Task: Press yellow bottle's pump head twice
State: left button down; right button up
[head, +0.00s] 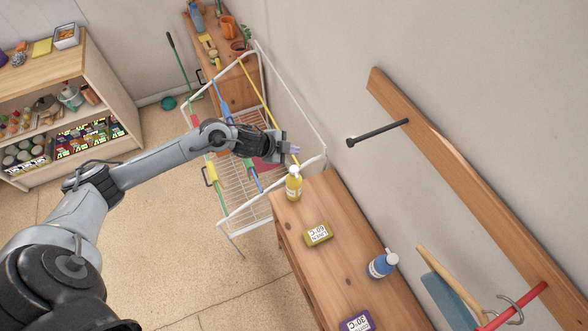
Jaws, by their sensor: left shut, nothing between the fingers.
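The yellow bottle (293,187) stands upright near the far end of the wooden dresser top. Its pale pump head (294,168) points up. My left gripper (293,149) is shut and empty. In the head view its fingertips show just above the pump head; I cannot tell whether they touch it. My right gripper is not in view.
On the dresser top (345,240) stand a yellow-green labelled block (318,234), a blue pump bottle (382,264) and a purple labelled block (357,322). A white drying rack (238,228) stands beyond the dresser. A black peg (378,133) juts from the wall board.

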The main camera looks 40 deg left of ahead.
pick_arm(q)
jog(key=b, duration=0.6)
send_over(292, 170)
notch_tip(292, 170, down, 6)
jog(key=shift+f, duration=0.95)
dwell(0.8)
jog(key=shift+b, duration=0.3)
jog(key=shift+f, duration=0.4)
